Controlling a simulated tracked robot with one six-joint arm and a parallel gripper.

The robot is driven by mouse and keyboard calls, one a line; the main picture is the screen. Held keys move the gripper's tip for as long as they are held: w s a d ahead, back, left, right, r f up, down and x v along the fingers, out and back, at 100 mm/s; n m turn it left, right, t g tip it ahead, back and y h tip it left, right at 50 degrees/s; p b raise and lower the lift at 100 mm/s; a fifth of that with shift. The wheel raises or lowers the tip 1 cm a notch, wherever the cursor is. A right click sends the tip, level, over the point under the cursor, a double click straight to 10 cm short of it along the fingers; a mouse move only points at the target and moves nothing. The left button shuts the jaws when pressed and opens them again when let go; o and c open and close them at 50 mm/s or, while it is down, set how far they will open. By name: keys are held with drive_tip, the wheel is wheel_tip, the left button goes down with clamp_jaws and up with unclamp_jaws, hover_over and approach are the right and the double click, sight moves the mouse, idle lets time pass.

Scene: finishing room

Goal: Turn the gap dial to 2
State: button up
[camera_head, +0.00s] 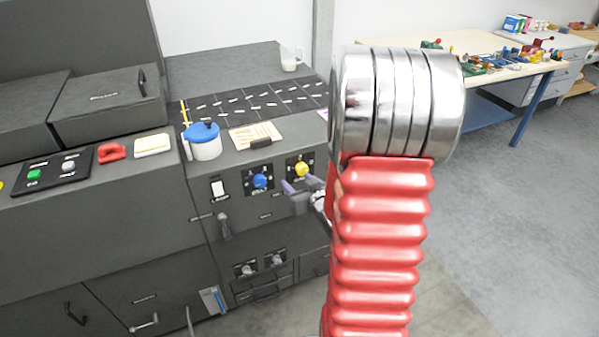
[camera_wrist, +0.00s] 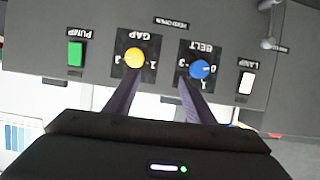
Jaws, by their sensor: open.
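The gap dial is a yellow knob (camera_head: 301,169) on a black plate on the front of the dark machine. In the wrist view the picture is upside down, and the yellow knob (camera_wrist: 134,57) shows with a 1 and a 3 at its sides. I cannot tell which number its pointer meets. My gripper (camera_head: 295,194) is open and empty, in front of the panel just below the dials. In the wrist view the fingers of my gripper (camera_wrist: 160,78) are apart; the left finger's tip is close to the yellow knob, and contact is unclear.
The blue belt dial (camera_wrist: 199,69) is beside the gap dial, near the right finger. A green pump switch (camera_wrist: 76,54) and a white lamp switch (camera_wrist: 246,83) flank the dials. A blue-lidded pot (camera_head: 203,142) and a paper card (camera_head: 255,136) lie above the panel.

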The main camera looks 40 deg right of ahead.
sight(303, 172)
drive_tip(key=s+d+f+m+t+h, duration=0.1)
drive_tip(key=s+d+f+m+t, duration=0.2)
drive_tip(key=s, duration=0.4)
drive_tip(key=shift+s+d+f+m+t, duration=0.3)
drive_tip(key=shift+d+f+t, duration=0.2)
drive_tip(key=shift+f+t, duration=0.3)
drive_tip(key=shift+w, duration=0.1)
drive_tip(key=x, duration=1.3)
drive_tip(key=shift+w+f, duration=0.25)
drive_tip(key=shift+w, duration=0.1)
drive_tip(key=shift+c, duration=0.6)
drive_tip(key=c, duration=1)
